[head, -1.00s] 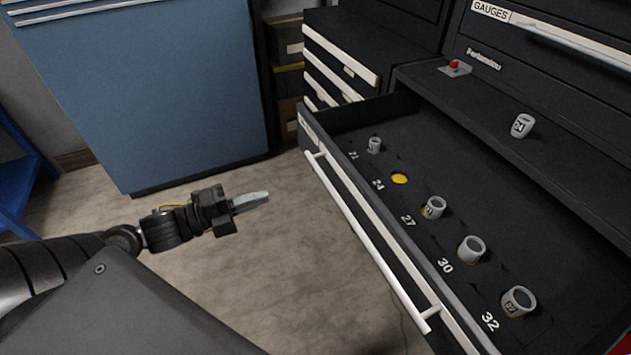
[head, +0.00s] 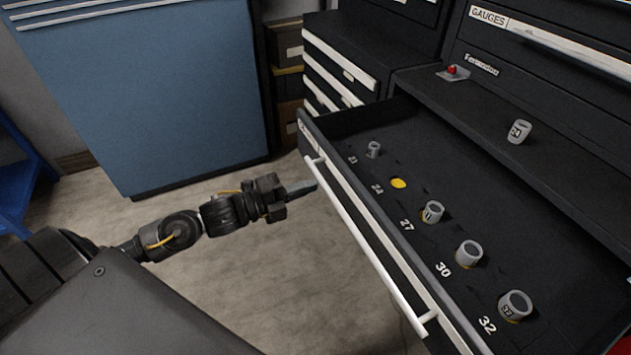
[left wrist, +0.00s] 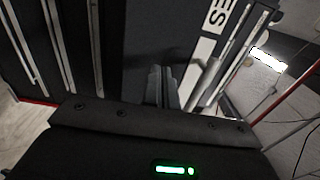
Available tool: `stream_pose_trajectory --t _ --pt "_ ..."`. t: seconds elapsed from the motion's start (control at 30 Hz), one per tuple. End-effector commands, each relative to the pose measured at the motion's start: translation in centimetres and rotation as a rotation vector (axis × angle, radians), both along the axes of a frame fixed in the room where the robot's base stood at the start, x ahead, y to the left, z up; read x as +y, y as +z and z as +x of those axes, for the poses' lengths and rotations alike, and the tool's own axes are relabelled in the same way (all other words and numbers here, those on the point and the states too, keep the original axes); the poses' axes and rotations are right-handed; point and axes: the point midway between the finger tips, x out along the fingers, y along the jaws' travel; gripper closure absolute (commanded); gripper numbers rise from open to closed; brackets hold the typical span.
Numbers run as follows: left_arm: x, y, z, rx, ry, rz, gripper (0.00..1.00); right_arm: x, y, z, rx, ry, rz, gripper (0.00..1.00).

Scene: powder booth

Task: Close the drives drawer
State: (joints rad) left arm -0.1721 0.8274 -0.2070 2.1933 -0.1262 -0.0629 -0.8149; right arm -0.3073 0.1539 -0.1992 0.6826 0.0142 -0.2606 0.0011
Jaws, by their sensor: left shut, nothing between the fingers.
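The drives drawer (head: 350,222) is pulled out of the black cabinet in the head view, with its long white handle bar (head: 365,245) along the front. Inside are several grey sockets, such as one at the 32 mark (head: 515,305), and an empty yellow spot (head: 398,183) at the 24 mark. My left gripper (head: 303,188) is shut and empty, its fingertips close to the far end of the handle; I cannot tell whether they touch it. My right gripper is not in view.
A grey socket marked 24 (head: 519,131) stands on the black ledge above the drawer, near a red button (head: 452,70). A blue cabinet (head: 150,100) stands at the back left. The concrete floor (head: 270,285) before the drawer is clear.

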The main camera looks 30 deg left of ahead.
Motion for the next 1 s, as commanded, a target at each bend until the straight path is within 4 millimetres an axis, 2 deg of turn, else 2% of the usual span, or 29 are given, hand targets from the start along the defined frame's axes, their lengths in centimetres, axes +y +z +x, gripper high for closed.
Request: stream_pose_trajectory --t 0.13,0.4,0.77,1.0 --pt "-1.0 0.2 1.4 -0.002 0.0 -0.002 1.0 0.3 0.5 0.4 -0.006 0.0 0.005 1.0" --pt "-1.6 0.0 2.2 0.0 0.0 0.0 1.0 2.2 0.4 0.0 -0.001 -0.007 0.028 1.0" --pt "-1.6 0.0 2.3 0.0 0.001 0.0 1.0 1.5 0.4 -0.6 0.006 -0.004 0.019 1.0" --pt "-2.5 0.1 4.3 -0.003 0.018 -0.002 1.0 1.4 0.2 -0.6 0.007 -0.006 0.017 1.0"
